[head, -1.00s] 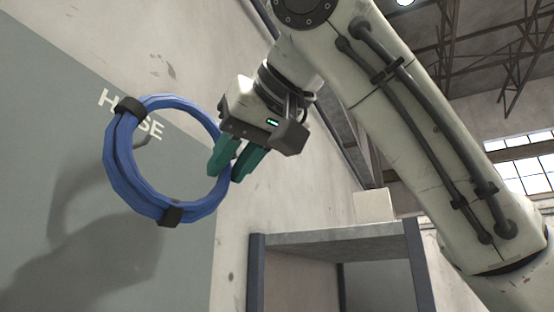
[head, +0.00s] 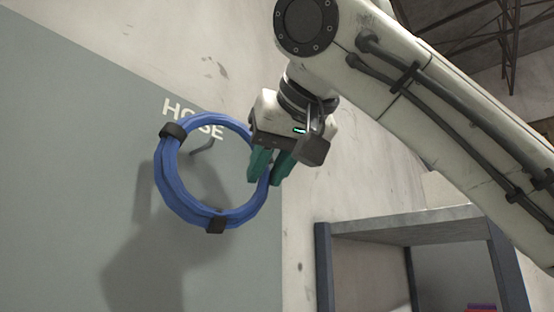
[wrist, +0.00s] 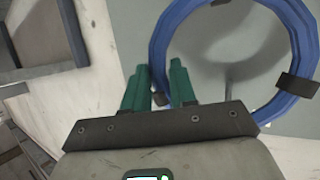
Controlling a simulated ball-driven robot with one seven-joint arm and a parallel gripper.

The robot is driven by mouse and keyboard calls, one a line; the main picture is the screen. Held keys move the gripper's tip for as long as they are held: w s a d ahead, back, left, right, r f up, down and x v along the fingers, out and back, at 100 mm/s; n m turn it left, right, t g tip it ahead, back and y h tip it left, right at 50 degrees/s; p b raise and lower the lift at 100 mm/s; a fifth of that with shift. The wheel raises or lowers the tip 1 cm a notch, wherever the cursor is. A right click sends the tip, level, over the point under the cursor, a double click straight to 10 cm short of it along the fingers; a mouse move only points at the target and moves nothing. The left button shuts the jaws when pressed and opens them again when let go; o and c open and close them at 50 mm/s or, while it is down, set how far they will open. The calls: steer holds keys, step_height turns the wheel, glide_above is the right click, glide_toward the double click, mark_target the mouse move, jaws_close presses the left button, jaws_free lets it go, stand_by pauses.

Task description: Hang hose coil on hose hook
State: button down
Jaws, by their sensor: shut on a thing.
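The blue hose coil (head: 178,191) is a ring with black straps, held upright in front of the grey wall panel. My gripper (head: 268,168) is shut on the coil's right side with its green fingers. The coil also shows in the wrist view (wrist: 159,50), with the green fingers of my gripper (wrist: 161,80) at its edge. The hose hook (head: 203,147) is a grey peg on the panel under the word HOSE. In the head view it appears inside the coil's opening, near the upper part. I cannot tell whether the coil is around it or still in front of it.
The grey panel (head: 60,130) is flat on the pale wall (head: 235,60). A grey shelf unit with dark posts (head: 324,265) stands at the lower right, below my arm. A pinkish-red object (head: 481,308) shows at the bottom right edge.

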steer(key=shift+w+a+f+p, duration=0.2)
steer(key=shift+w+a, duration=0.3)
steer(key=shift+a, duration=0.15)
steer(key=shift+w+a+f+p, duration=0.15)
steer(key=shift+w+a+p, duration=0.1)
steer(key=shift+w+a, duration=0.35)
steer(key=shift+w+a+f+p, duration=0.2)
steer(key=shift+w+a, duration=0.2)
steer(key=shift+a, duration=0.3)
steer(key=c, duration=0.8)
jaws_free()
steer(key=shift+f, duration=0.1)
